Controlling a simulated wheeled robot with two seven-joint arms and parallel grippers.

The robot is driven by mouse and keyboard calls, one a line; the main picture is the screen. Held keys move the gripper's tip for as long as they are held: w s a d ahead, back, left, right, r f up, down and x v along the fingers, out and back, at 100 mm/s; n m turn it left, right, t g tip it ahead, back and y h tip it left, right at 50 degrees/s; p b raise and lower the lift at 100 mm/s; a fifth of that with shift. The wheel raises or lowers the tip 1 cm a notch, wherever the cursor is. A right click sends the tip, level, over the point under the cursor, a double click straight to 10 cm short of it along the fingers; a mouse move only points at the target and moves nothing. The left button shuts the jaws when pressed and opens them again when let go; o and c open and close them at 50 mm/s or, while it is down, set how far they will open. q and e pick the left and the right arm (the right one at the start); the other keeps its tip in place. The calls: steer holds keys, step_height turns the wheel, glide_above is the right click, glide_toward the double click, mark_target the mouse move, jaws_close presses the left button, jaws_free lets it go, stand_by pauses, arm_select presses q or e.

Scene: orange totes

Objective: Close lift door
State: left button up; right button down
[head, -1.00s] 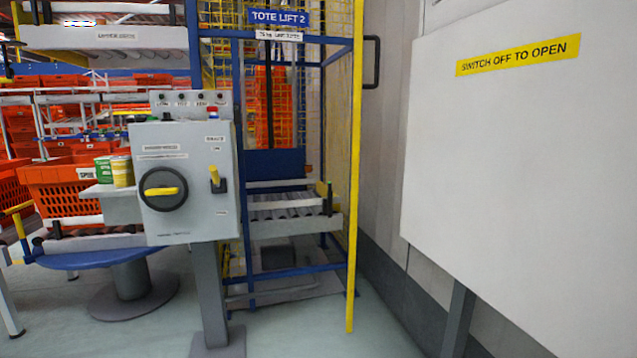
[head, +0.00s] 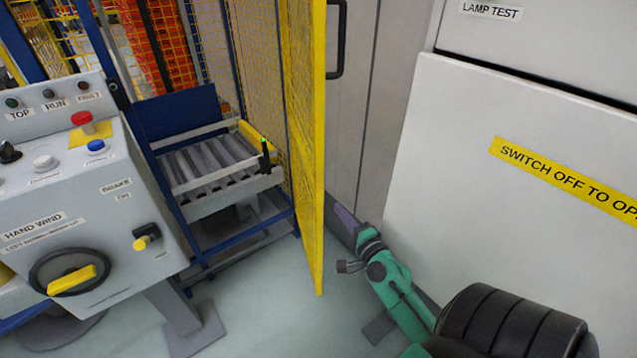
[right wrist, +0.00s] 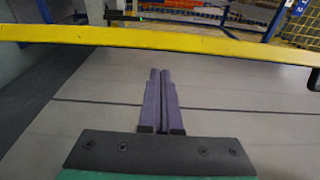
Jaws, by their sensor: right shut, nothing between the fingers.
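The lift door (head: 303,150) is a yellow-framed mesh panel that stands open, swung out from the blue lift frame (head: 240,60) and seen nearly edge-on. My right gripper (head: 340,212) is low on the right of the door, between it and the grey wall panels. Its purple fingers are shut and empty, and the door frame partly hides them in the head view. In the right wrist view, the closed fingers (right wrist: 160,75) point towards the yellow door frame (right wrist: 165,38), which crosses the upper part. I cannot tell whether they touch it. My left gripper is not in view.
A grey control box (head: 90,215) with a handwheel and buttons stands on the left. A white cabinet (head: 450,170) stands close on the right. A roller conveyor (head: 215,165) is inside the lift. Pale floor (head: 265,300) is clear in front of the door.

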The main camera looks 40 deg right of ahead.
mark_target(323, 193)
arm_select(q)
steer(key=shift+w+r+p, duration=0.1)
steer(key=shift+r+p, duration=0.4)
arm_select(e)
steer(key=w+d, duration=0.1)
steer(key=w, duration=0.8)
steer(key=shift+w+d+f, duration=0.15)
steer(key=shift+d+f, duration=0.05)
